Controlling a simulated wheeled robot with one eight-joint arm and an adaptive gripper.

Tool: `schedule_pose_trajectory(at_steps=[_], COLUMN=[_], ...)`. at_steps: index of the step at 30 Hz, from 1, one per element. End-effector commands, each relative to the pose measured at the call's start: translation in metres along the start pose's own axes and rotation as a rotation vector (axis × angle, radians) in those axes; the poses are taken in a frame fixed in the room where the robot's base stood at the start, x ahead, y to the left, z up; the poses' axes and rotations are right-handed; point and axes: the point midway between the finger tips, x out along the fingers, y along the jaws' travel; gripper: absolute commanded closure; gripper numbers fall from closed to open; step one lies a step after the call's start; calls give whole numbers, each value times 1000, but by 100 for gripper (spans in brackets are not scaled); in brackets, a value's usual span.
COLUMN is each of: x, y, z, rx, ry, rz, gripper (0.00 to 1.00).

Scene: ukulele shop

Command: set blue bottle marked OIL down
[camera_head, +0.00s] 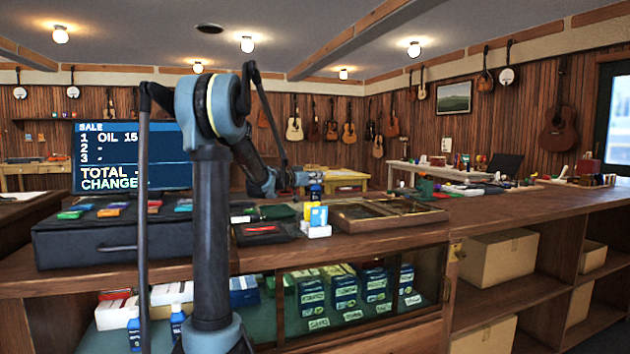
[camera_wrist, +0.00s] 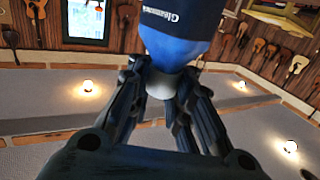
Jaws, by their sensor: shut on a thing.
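My gripper (camera_wrist: 165,80) is shut on a blue bottle (camera_wrist: 180,35), with its fingers around the pale neck or cap end. Lettering starting "Gleam" shows upside down on the bottle; the word OIL is not visible on it. In the head view my gripper (camera_head: 294,179) is above the counter (camera_head: 390,240), beyond the black case, with a small blue part of the bottle (camera_head: 314,178) at its tip. The bottle appears to be in the air, but its base and any contact with a surface cannot be made out.
A black case (camera_head: 110,244) with colourful packets is at left on the counter. A white holder with small boxes (camera_head: 316,229) and a wooden framed tray (camera_head: 385,215) stand near my gripper. A screen (camera_head: 132,157) lists OIL. Bare counter lies to the right (camera_head: 520,215).

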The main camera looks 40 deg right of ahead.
Motion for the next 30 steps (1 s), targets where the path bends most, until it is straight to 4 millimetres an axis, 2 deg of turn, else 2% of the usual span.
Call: schedule_pose_trajectory(at_steps=[1, 2, 5, 17, 23, 30], x=[0, 0, 0, -3, -28, -75], y=[0, 0, 0, -1, -2, -2], z=[1, 1, 1, 0, 0, 0], rx=[0, 0, 0, 0, 0, 0], ry=[0, 0, 0, 0, 0, 0], rz=[0, 0, 0, -2, -4, -5], gripper=[100, 81, 59, 59, 59, 59])
